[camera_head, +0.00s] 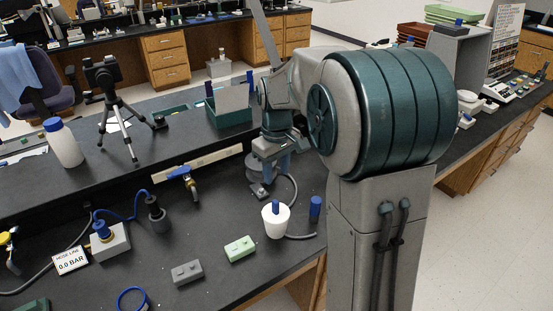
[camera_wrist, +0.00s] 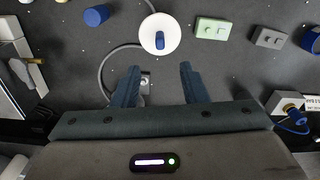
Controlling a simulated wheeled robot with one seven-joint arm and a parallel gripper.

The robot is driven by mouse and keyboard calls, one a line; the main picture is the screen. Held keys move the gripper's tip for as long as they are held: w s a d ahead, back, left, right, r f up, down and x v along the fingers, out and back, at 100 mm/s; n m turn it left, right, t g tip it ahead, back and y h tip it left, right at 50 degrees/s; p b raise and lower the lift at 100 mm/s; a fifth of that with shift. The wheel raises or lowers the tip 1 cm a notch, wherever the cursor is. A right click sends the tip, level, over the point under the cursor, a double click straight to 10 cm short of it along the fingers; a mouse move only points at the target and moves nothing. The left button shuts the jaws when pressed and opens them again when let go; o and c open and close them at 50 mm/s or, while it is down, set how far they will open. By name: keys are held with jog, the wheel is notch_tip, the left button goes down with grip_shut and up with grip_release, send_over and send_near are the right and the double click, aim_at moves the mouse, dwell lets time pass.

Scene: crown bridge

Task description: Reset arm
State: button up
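My gripper (camera_wrist: 158,84) shows in the wrist view with its two blue-grey fingers apart and nothing between them. In the head view my gripper (camera_head: 273,172) hangs over the black bench, left of my large arm joint. A white cup-like piece with a blue top (camera_head: 276,222) stands on the bench in front of it. It also shows in the wrist view (camera_wrist: 159,22), beyond the fingertips. A small grey block (camera_head: 259,190) with a cable lies below the gripper, partly hidden by a finger in the wrist view.
A blue cylinder (camera_head: 315,208), a green block (camera_head: 240,248) and a grey block (camera_head: 187,272) stand near the bench's front. A tripod (camera_head: 118,120), a white bottle (camera_head: 64,145) and a blue-handled valve (camera_head: 184,176) are to the left. A green bin (camera_head: 222,117) stands behind the gripper.

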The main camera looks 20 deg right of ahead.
jog(key=s+r+m+t, duration=0.1)
jog(key=s+m+t, duration=0.2)
jog(key=s, duration=1.7)
jog(key=m, duration=0.2)
jog(key=shift+s+r+m, duration=0.25)
jog(key=shift+r+m, duration=0.05)
jog(key=shift+a, duration=0.25)
